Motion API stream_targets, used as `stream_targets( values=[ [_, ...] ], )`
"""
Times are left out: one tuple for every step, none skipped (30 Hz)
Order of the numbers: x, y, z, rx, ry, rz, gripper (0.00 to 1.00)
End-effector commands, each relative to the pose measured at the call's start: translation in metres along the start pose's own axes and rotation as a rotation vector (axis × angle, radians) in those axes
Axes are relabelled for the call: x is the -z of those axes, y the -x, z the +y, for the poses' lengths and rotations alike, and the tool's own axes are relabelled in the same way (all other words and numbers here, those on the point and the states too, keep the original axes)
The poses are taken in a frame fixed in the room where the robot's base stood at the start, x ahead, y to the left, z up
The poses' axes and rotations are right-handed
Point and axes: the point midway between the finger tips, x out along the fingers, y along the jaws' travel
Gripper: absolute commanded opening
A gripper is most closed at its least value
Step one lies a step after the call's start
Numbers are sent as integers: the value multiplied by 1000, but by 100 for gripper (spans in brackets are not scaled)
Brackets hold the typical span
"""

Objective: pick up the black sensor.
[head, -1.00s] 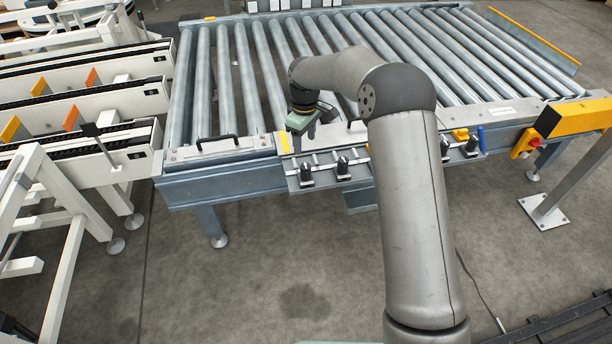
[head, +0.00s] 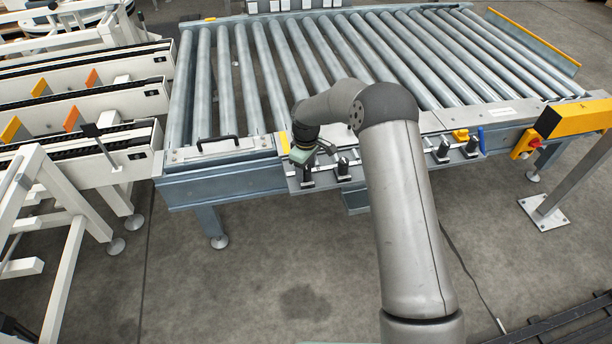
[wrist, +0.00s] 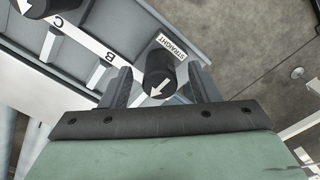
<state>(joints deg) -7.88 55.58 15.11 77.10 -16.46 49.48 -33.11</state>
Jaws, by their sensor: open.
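A black upright cylinder (wrist: 158,70) with a white arrow on its top stands between my open fingers in the wrist view. In the head view my gripper (head: 318,153) is low over the left part of the grey holder tray. Black cylinders there stand at the left (head: 307,174) and just right of it (head: 343,168). Which one is between the fingers is unclear.
A second black cylinder (wrist: 38,8) stands near the letter C in the wrist view. More black pieces (head: 442,151) stand along the grey tray (head: 325,183) on the right. A roller conveyor (head: 260,75) lies behind. The floor in front is open.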

Motion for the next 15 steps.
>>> stream_targets(
  values=[
    [0,0,0,0,0,0,56],
    [0,0,0,0,0,0,56],
    [0,0,0,0,0,0,53],
    [0,0,0,0,0,0,45],
    [0,0,0,0,0,0,36],
    [0,0,0,0,0,0,25],
    [0,1,0,0,0,0,17],
    [0,1,0,0,0,1,9],
    [0,1,0,0,0,1,6],
    [0,1,0,0,0,1,6],
    [0,1,0,0,0,1,6],
    [0,1,0,0,0,1,6],
    [0,1,0,0,0,1,6],
    [0,1,0,0,0,1,6],
    [0,1,0,-1,0,1,6]
  ],
)
